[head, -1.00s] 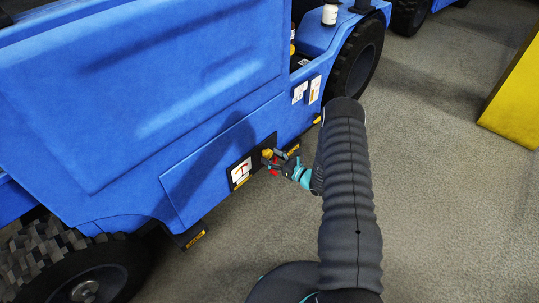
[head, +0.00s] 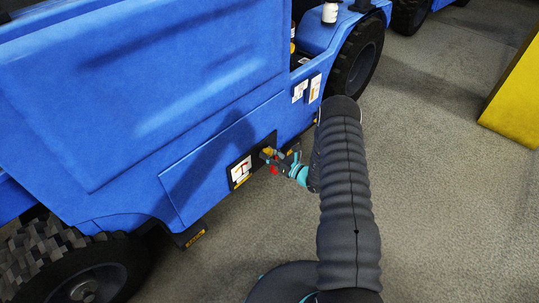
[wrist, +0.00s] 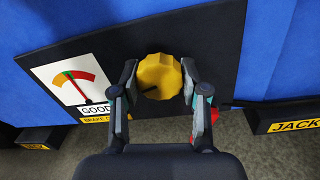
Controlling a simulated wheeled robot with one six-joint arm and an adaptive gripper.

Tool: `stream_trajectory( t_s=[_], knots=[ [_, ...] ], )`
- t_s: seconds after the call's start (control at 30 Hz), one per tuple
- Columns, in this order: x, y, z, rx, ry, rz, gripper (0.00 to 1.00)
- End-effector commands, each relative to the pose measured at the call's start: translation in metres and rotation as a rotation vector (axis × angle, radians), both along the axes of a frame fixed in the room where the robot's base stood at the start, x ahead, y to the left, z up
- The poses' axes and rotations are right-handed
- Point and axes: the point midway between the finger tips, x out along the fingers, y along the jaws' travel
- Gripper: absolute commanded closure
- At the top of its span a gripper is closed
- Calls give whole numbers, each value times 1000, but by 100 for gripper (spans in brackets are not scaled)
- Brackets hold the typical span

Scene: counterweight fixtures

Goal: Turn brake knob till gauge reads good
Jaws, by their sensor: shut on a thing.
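The yellow brake knob (wrist: 160,76) sits on a black panel (wrist: 215,50) on the blue vehicle's side. A dark mark shows on its lower left. My gripper (wrist: 159,84) has one finger on each side of the knob and is shut on it. The gauge (wrist: 76,84) is left of the knob, with a white face, a coloured arc and a thin needle slanting to the upper left. "GOOD" is printed beneath it; the label below is partly hidden by my left finger. In the head view the gauge (head: 241,172) is too small to read; my gripper (head: 272,157) largely covers the knob.
The blue vehicle (head: 150,90) fills the left, with wheels at the lower left and upper right. A yellow "JACK" label (wrist: 296,126) is right of the panel. A yellow block (head: 515,100) stands far right. Grey floor (head: 440,190) is open at right.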

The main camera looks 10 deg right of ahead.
Motion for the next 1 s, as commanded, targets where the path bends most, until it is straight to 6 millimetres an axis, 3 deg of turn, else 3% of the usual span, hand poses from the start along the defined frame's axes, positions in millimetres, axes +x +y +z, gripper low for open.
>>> stream_trajectory(
  t_s=[0.27,0.6,0.63,0.7,1.0],
  knots=[
    [1,-1,-1,137,97,-2,90],
    [1,-1,1,150,107,-2,90],
    [1,-1,1,150,106,-2,51],
    [1,-1,1,150,106,-2,33],
    [1,0,0,150,108,-1,30]
  ],
)
